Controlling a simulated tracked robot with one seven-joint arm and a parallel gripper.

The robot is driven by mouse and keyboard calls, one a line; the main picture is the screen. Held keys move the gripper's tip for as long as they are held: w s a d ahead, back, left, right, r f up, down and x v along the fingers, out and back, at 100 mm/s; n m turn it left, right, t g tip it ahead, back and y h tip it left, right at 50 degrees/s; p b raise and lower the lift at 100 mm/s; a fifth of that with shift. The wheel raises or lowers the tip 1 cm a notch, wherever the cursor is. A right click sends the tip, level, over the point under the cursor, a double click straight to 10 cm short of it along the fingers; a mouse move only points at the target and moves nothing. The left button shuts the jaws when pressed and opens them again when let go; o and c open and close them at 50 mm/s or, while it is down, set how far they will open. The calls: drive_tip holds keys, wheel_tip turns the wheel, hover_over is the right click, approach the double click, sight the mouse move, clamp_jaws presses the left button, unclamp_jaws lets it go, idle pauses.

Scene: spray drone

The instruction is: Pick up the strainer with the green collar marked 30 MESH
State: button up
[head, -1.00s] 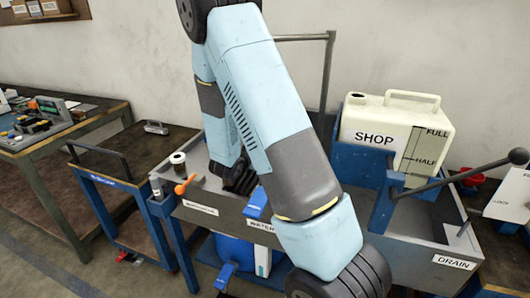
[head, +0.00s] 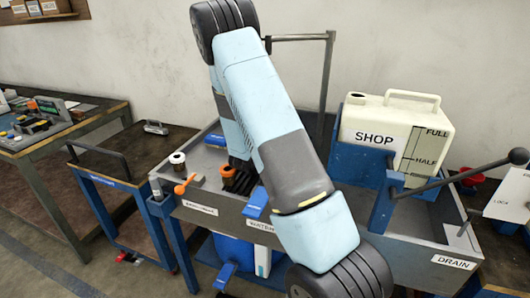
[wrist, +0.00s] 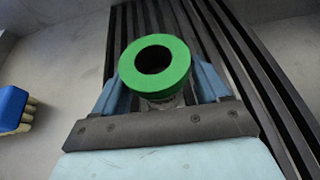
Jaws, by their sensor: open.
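In the wrist view, the strainer with the green collar (wrist: 178,73) shows from above as a thick green ring with a dark hole. Part of its pale body shows under the collar. No 30 MESH marking is legible. My gripper (wrist: 158,82) is open, with one blue-grey finger on each side of the strainer. I cannot tell whether the fingers touch it. The strainer is over a black slatted rack (wrist: 125,40). In the head view, my arm hides the green collar and my gripper.
An orange-collared piece (head: 228,171) stands on the rack beside my arm. A blue brush (wrist: 12,108) lies in the grey basin. A spool-like item (head: 178,161) and an orange-handled valve (head: 185,185) are at the basin's left.

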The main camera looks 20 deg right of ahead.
drive_tip(key=shift+c, duration=0.2)
drive_tip(key=c, duration=1.1)
